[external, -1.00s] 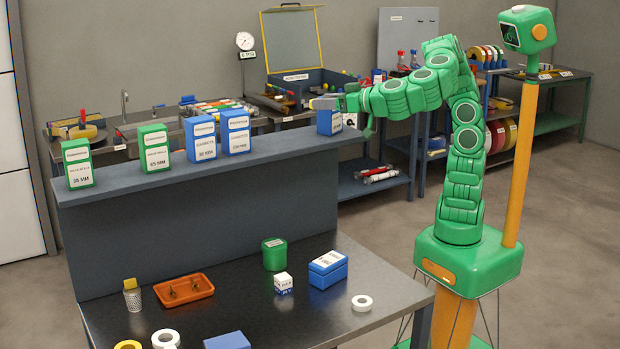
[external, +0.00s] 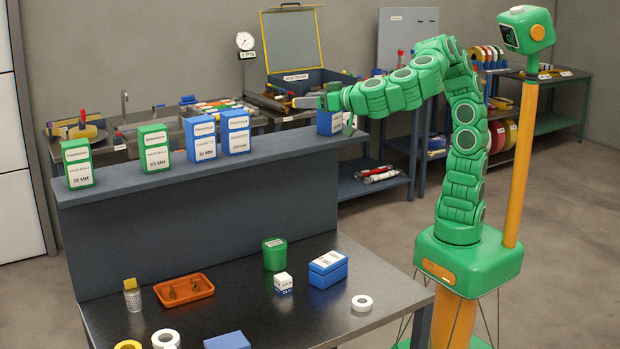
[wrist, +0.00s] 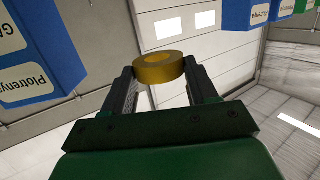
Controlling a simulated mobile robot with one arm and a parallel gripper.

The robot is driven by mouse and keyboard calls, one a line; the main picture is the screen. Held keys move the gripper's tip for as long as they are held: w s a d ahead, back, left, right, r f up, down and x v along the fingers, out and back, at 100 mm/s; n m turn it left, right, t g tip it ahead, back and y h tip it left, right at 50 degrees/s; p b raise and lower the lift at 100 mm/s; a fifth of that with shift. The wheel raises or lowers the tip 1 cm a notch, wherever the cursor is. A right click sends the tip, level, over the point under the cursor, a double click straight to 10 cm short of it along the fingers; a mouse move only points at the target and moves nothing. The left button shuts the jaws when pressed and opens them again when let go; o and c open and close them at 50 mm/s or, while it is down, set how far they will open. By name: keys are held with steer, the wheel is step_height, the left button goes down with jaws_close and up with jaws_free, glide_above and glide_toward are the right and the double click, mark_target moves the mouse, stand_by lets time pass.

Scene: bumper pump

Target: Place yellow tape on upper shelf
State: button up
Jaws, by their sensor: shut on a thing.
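A yellow tape roll (wrist: 160,68) sits between the two fingertips of my gripper (wrist: 161,76) in the wrist view, and the fingers are shut on it. In the external view my gripper (external: 308,102) is above the right part of the grey upper shelf (external: 270,162), close to a blue box (external: 329,122). The held tape cannot be made out clearly there. Another yellow tape roll (external: 128,345) lies on the bench at the bottom edge, partly cut off.
Blue boxes (external: 236,131) and green boxes (external: 154,149) stand along the shelf, with bare shelf right of them. Blue boxes (wrist: 40,50) hang close at the wrist view's left. On the bench are an orange tray (external: 184,290), white tape (external: 362,302) and other small items.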

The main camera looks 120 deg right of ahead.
glide_above(286, 146)
steer(key=s, duration=0.1)
steer(key=f, duration=0.5)
steer(key=shift+d+f, duration=0.25)
steer(key=shift+w+d+f, duration=0.15)
steer(key=shift+w+f, duration=0.5)
steer(key=shift+f, duration=0.05)
steer(key=shift+w+f, duration=0.1)
steer(key=shift+f, duration=1.5)
steer(key=shift+f, duration=0.1)
steer(key=o, duration=1)
steer(key=shift+s+a+r, duration=0.2)
steer(key=shift+s+a, duration=0.05)
steer(key=shift+a, duration=0.2)
steer(key=shift+v, duration=5.5)
